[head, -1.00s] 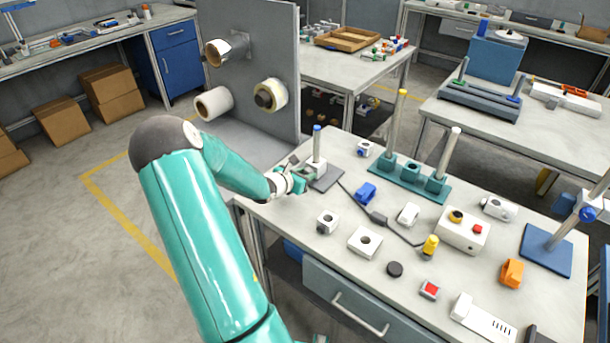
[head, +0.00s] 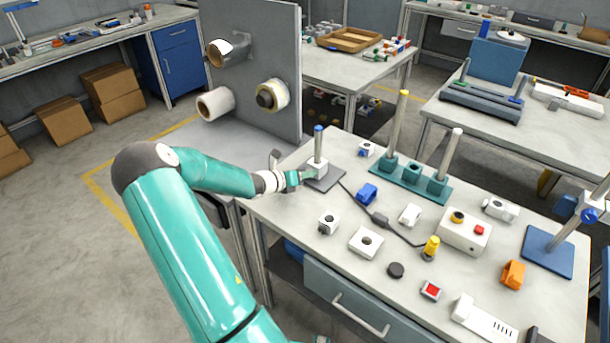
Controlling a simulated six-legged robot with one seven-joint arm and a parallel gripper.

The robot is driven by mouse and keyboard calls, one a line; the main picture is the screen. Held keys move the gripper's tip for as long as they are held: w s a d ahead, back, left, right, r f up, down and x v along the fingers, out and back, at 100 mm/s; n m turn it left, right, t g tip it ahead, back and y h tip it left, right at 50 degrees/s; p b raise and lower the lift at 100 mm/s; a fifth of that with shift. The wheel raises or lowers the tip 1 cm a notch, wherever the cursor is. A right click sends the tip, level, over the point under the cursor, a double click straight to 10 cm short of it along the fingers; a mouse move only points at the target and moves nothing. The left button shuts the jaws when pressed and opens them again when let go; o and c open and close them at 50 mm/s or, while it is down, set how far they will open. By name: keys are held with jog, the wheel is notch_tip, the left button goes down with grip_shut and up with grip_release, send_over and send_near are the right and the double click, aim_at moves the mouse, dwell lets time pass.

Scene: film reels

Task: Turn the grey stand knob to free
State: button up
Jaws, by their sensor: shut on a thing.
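The grey stand (head: 328,182) is at the back left corner of the near bench. It has a flat grey base, a white block (head: 319,166) and an upright post with a blue top (head: 318,141). My gripper (head: 308,176) reaches in from the left, low at the block's near left side. Its jaws are shut on the stand knob, which they hide almost wholly. I cannot make out the knob's setting.
A teal rack (head: 412,181) with upright posts stands right of the grey stand. A blue block (head: 367,194), a black cable and several white parts lie close by on the bench. A tall grey panel (head: 262,60) with rolls rises behind my arm.

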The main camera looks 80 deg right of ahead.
dwell(0.3)
jog(key=o, duration=1)
jog(key=shift+c, duration=0.2)
